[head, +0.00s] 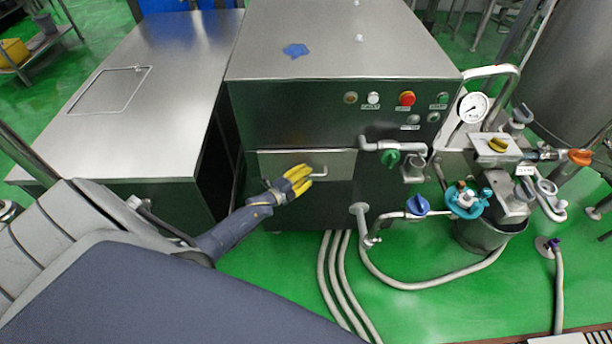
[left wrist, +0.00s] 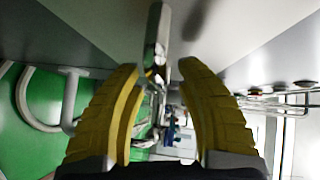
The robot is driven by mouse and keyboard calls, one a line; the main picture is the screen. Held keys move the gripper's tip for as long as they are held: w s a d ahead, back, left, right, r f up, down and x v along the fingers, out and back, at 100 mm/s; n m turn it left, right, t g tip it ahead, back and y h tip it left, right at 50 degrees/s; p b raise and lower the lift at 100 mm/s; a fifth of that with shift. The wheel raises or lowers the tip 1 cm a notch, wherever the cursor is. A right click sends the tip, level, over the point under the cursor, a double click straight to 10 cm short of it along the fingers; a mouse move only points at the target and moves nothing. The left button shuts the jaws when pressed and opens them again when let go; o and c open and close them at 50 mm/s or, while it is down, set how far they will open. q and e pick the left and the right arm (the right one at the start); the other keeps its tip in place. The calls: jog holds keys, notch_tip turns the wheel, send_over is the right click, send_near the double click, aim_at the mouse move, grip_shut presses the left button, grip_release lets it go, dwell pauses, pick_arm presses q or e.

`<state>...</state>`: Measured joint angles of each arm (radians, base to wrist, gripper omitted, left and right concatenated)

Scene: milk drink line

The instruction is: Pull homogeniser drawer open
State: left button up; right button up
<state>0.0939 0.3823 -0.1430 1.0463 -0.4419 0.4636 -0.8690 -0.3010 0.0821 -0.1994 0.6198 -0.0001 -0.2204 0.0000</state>
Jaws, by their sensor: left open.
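The homogeniser (head: 340,40) is a steel cabinet in the middle of the head view. Its drawer (head: 280,163) has a flat steel front below the button panel and looks flush with the cabinet. A small bar handle (head: 320,171) is at the right part of the drawer front. My left gripper (head: 305,179), with yellow fingers, is at the handle. In the left wrist view the left gripper (left wrist: 158,85) is open, and the metal handle (left wrist: 158,35) shows between and beyond its fingertips. Contact cannot be told. My right gripper is not in view.
Valves with a green knob (head: 390,158) and a blue knob (head: 418,205), and a pressure gauge (head: 473,107), stand right of the drawer. Grey hoses (head: 335,275) run over the green floor below. A steel bench (head: 150,80) stands at the left.

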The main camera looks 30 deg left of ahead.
pick_arm(q)
jog(key=shift+w, duration=0.2)
grip_shut()
dwell(0.3)
dwell(0.3)
